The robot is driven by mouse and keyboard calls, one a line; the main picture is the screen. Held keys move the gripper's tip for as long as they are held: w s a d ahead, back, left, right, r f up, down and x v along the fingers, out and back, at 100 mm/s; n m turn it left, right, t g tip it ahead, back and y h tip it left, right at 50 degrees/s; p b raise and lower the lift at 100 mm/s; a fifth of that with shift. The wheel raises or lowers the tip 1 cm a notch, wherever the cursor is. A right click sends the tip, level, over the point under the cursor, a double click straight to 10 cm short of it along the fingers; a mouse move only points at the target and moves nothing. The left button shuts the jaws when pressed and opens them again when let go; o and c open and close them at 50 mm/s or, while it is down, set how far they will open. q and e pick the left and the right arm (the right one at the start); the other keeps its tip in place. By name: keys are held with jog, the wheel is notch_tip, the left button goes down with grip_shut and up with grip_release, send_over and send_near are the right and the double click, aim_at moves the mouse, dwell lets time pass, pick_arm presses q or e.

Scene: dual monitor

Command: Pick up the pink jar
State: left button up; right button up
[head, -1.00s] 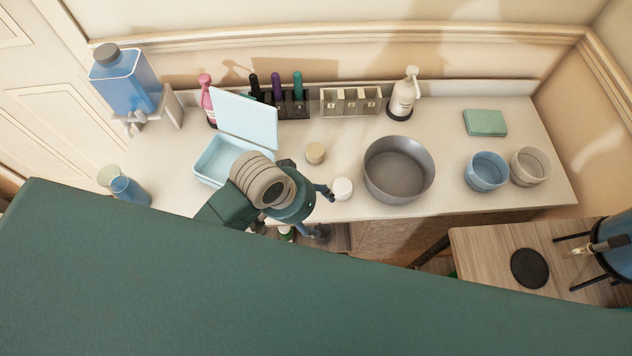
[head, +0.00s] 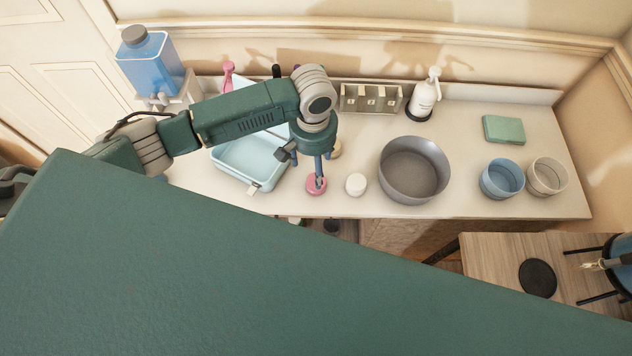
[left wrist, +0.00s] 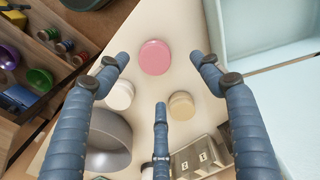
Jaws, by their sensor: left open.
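The pink jar (head: 316,185) is a small round jar near the front edge of the white counter. In the left wrist view the pink jar (left wrist: 155,57) lies at the upper middle, between the two side fingers. My left gripper (head: 307,167) is open and empty, over the counter with its fingers pointing down; one fingertip overlaps the jar in the head view. In the left wrist view its three fingers (left wrist: 160,75) are spread, and I cannot tell whether any touches the jar.
A white jar (head: 355,184) stands right of the pink one, and a beige jar (head: 336,149) behind. A grey bowl (head: 414,170) is farther right. An open light-blue box (head: 235,176) is at left. The counter between the bowl and blue cup (head: 501,178) is clear.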

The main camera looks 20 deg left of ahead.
aim_at(311, 188)
pick_arm(q)
notch_tip(311, 188, down, 3)
jog(key=shift+d+f, duration=0.1)
jog(key=f, duration=0.1)
jog(key=f+p, duration=0.1)
jog(key=f, duration=0.2)
jog(key=shift+d+f+p, duration=0.3)
jog(key=shift+f, duration=0.3)
jog(key=c, duration=1.2)
jog(key=shift+r, duration=0.1)
jog(key=shift+c, duration=0.2)
